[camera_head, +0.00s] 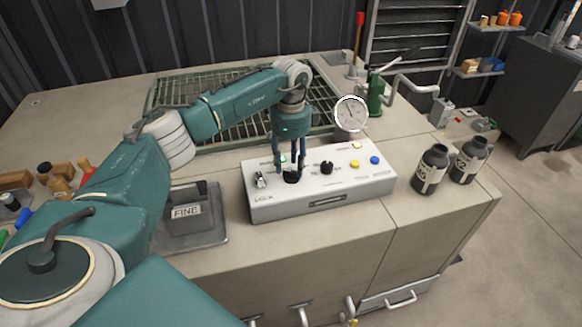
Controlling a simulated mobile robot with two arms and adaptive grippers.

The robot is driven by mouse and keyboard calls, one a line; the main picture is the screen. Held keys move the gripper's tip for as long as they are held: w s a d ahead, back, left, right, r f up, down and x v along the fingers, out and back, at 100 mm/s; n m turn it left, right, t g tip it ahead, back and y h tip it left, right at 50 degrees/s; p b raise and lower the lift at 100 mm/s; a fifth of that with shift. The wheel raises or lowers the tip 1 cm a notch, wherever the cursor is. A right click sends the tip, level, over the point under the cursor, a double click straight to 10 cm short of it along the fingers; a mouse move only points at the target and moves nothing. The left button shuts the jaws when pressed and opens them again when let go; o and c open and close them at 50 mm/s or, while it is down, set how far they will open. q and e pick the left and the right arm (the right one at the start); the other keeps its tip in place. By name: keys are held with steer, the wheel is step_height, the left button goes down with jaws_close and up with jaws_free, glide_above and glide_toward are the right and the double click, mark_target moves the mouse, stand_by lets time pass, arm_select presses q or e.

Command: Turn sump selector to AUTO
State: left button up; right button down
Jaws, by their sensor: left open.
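A white control box (345,187) stands on the bench, with a toggle switch, two black rotary knobs and small coloured buttons on its top. My left gripper (289,173) points down over the left black knob (292,178). Its fingers are spread, one on each side of that knob; I cannot tell whether they touch it. The right black knob (327,168) stands free. The labels are too small to read, so I cannot tell which knob is the sump selector or where it points. My right gripper is not in view.
A round gauge (351,113) and a green hand pump (376,97) stand behind the box. Two dark bottles (431,170) (469,160) stand to its right. A grey tray (211,243) with a bin marked FINE (187,212) lies to its left. A green grating (175,95) lies behind.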

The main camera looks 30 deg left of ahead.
mark_target(291, 172)
arm_select(q)
steer(key=shift+f, duration=1.5)
steer(key=shift+d, duration=0.1)
jaws_close()
